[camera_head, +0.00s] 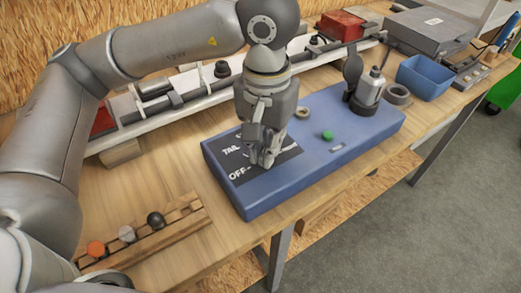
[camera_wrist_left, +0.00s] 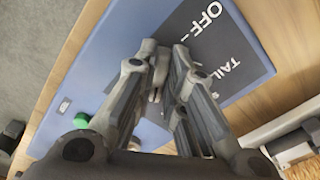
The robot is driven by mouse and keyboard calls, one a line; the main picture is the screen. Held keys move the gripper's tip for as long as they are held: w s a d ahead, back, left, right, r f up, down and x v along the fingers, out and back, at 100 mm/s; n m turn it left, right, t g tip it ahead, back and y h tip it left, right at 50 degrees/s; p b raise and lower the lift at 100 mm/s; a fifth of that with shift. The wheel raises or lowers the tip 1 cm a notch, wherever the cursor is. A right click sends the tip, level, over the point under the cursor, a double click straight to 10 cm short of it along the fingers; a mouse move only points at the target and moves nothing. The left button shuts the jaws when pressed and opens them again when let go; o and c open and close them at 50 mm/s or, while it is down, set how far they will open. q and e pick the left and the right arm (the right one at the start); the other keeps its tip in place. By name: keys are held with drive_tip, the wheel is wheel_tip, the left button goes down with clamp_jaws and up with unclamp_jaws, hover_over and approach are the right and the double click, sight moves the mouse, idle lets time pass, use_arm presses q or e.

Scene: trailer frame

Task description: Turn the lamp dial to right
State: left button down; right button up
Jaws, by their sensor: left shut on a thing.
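The blue lamp box (camera_head: 325,165) lies on the wooden bench, with a dark label panel (camera_head: 238,168) reading "TAIL" and "OFF" at its left end. My left gripper (camera_head: 266,162) points down onto this panel, its fingers shut around the dial. In the left wrist view the two fingertips (camera_wrist_left: 163,52) flank the small grey dial (camera_wrist_left: 157,80) over the edge of the label panel (camera_wrist_left: 222,50). The fingers hide most of the dial, so I cannot tell exactly where it points. My right gripper is in neither view.
A green button (camera_head: 327,135), a ring and a dark holder with a bottle (camera_head: 369,88) sit on the box. A wooden rack (camera_head: 145,235) with knobs stands at front left. A blue bin (camera_head: 425,77) stands at right, and a long white rail (camera_head: 190,97) lies behind.

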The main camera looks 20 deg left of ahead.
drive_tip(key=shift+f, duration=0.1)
